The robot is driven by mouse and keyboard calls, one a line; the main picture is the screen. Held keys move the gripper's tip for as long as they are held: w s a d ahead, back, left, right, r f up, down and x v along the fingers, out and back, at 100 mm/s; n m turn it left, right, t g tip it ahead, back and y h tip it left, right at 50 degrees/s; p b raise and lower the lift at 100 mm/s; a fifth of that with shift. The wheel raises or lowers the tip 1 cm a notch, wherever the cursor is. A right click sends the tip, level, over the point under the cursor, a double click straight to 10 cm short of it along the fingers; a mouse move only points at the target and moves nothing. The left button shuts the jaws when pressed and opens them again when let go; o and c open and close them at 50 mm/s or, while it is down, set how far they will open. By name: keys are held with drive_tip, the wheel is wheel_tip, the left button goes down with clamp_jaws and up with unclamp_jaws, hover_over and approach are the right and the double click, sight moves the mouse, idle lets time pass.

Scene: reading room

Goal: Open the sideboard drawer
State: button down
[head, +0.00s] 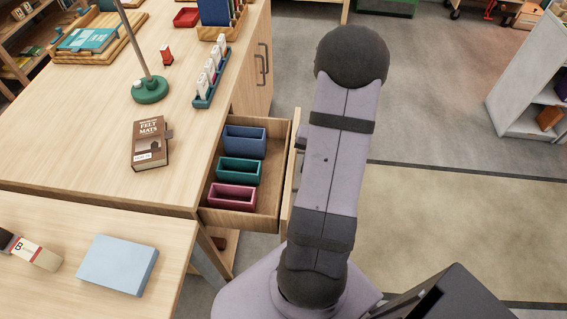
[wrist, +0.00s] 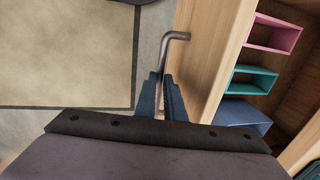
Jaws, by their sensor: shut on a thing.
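The sideboard drawer (head: 269,192) stands pulled out from the wooden sideboard (head: 90,150), its inside in plain view. It holds a blue bin (head: 244,146), a teal bin (head: 238,172) and a magenta bin (head: 232,198). In the wrist view, the grey metal bar handle (wrist: 176,36) is on the outer side of the drawer front (wrist: 213,45). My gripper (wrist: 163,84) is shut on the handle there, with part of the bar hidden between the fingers. In the head view my arm hides most of the gripper and handle.
A brown book (head: 149,144), a green lamp base (head: 150,90) and a teal rack (head: 211,80) stand on the sideboard top. A light-blue box (head: 118,264) lies on the nearer table. Open floor with a beige rug (head: 460,225) is to the right.

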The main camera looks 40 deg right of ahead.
drive_tip(key=s+d, duration=0.4)
drive_tip(key=shift+d, duration=0.15)
drive_tip(key=shift+s, duration=0.1)
drive_tip(key=c, duration=1.8)
unclamp_jaws()
drive_tip(key=shift+c, duration=0.2)
wheel_tip(320, 180, up, 7)
drive_tip(key=shift+s+d+r, duration=0.15)
drive_tip(key=shift+s+d, duration=0.3)
